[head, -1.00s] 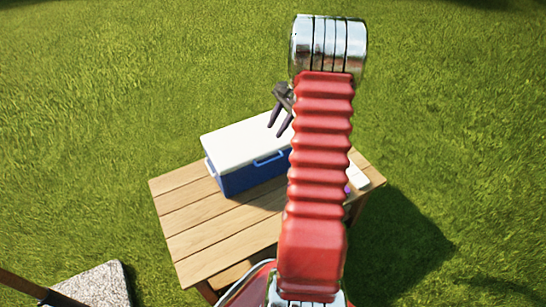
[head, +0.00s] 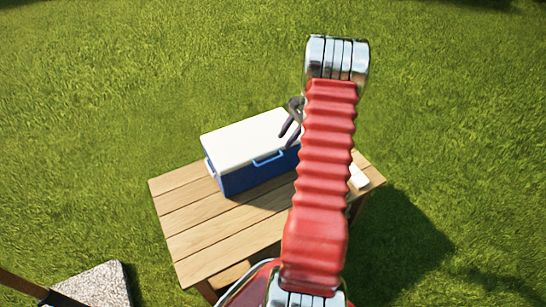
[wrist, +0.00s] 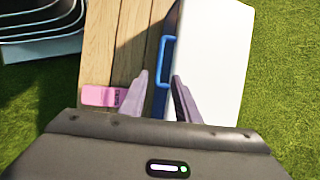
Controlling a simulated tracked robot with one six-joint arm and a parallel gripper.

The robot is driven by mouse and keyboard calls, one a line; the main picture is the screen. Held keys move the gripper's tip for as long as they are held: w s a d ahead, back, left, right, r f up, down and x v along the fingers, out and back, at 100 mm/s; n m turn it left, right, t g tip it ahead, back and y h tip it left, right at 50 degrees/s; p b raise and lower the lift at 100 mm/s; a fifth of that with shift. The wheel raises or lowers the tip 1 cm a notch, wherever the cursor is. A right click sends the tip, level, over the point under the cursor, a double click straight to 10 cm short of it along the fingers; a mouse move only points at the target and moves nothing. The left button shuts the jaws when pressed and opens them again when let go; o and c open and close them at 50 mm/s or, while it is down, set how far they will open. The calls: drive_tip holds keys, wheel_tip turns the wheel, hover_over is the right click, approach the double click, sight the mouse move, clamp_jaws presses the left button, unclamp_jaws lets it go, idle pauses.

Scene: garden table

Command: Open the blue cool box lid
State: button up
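The blue cool box (head: 245,180) stands on the wooden table, with its white lid (head: 242,138) lying shut on top. A blue handle (head: 268,160) sits on its front side near the lid edge. In the wrist view the white lid (wrist: 215,65) fills the right side, and the blue handle (wrist: 164,60) shows just beyond the fingertips. My gripper (head: 287,131) hangs over the right part of the lid in the head view, partly behind my arm. In the wrist view my gripper (wrist: 160,76) is open, its fingers apart with nothing held. I cannot tell whether it touches the box.
The wooden table (head: 205,225) is bare at its front left. A pink item (wrist: 101,96) lies on the table in the wrist view. A small white object (head: 358,178) lies at the table's right. A pale slab (head: 100,285) lies at the lower left, with grass around.

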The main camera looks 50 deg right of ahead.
sight(271, 160)
drive_tip(key=x, duration=1.1)
drive_tip(key=shift+f, duration=0.3)
clamp_jaws()
